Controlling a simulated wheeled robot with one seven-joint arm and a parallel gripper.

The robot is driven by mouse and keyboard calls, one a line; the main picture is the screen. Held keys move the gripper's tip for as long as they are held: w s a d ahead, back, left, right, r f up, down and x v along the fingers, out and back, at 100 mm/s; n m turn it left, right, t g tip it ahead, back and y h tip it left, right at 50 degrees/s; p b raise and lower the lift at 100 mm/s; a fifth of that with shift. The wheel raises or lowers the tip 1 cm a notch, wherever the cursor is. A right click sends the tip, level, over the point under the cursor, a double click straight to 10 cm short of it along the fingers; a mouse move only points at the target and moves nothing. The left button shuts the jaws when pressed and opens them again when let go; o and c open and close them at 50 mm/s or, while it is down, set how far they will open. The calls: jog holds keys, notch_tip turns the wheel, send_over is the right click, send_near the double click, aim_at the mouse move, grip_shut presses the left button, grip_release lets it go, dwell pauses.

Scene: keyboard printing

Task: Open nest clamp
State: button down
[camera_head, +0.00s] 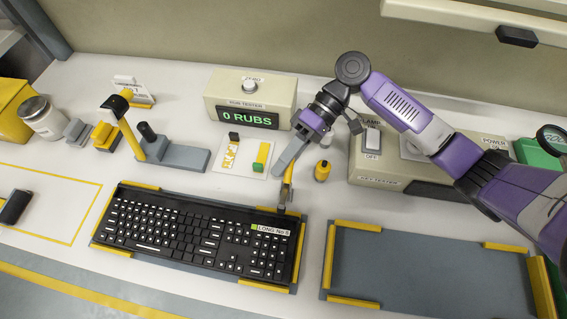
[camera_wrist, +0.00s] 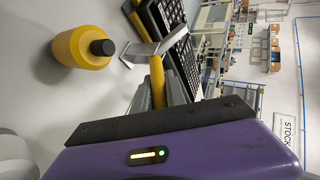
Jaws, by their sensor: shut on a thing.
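The black keyboard (camera_head: 190,232) lies in the left nest (camera_head: 262,286), which has yellow edge pieces. The nest clamp (camera_head: 287,197) stands at the nest's upper right corner, with a yellow upright handle and a metal arm at the keyboard's edge. My gripper (camera_head: 288,173) reaches down to the handle from above and is shut on it. In the wrist view the yellow clamp handle (camera_wrist: 157,82) sits between my grey fingers (camera_wrist: 160,95), with the pale metal clamp arm (camera_wrist: 148,48) just beyond. The fingers hide part of the handle.
A yellow bottle (camera_head: 322,171) with a dark cap stands close right of my gripper. An empty nest (camera_head: 430,268) lies to the right. The rub tester (camera_head: 250,98) and a small sample board (camera_head: 228,160) are behind. A grey stand (camera_head: 180,157) is at left.

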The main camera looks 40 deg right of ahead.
jog(key=shift+d+f, duration=0.1)
dwell(0.5)
jog(key=c, duration=1.4)
grip_release()
jog(key=shift+o, duration=0.2)
jog(key=b+v, duration=0.1)
jog(key=v, duration=0.6)
jog(key=shift+d, duration=0.45)
jog(key=shift+w, duration=0.1)
